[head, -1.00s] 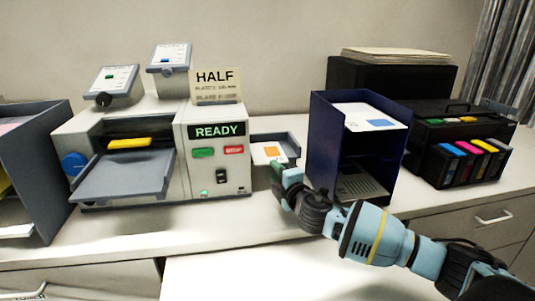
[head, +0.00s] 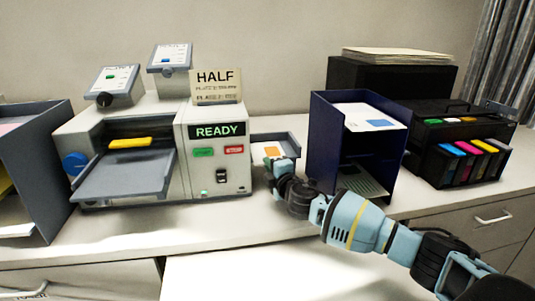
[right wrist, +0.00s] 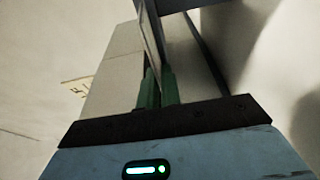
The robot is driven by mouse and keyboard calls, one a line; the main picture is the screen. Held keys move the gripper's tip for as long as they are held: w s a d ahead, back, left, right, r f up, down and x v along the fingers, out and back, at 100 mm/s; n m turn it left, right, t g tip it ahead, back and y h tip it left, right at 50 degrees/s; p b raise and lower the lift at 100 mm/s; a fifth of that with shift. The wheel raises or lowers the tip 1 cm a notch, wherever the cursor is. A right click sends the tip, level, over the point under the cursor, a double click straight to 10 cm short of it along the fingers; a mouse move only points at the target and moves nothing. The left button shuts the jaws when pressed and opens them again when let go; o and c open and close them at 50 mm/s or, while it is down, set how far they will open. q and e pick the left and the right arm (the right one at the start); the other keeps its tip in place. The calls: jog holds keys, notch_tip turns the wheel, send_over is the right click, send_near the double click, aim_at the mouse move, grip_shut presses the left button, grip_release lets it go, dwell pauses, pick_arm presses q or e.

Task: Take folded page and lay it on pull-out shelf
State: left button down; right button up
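The folded page (head: 270,152), white with an orange square, lies in the small grey output tray (head: 291,139) at the right of the READY machine. My right gripper (head: 281,166) is at the tray's front, overlapping the page's lower right part. In the right wrist view its green fingers (right wrist: 160,88) are close together beside a thin grey-white edge (right wrist: 151,30). I cannot tell whether they grip it, or whether it is page or tray. A bare white surface, seemingly the pull-out shelf (head: 260,275), extends at the front below the counter. My left gripper is not in view.
The grey READY machine (head: 218,170) stands left of the tray. A dark blue two-level stand (head: 322,140) stands close on the right, near my right arm. A black ink unit (head: 420,165) is farther right. The counter front (head: 200,222) is clear.

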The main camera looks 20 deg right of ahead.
grip_shut()
notch_tip(320, 180, up, 28)
dwell(0.6)
dwell(0.3)
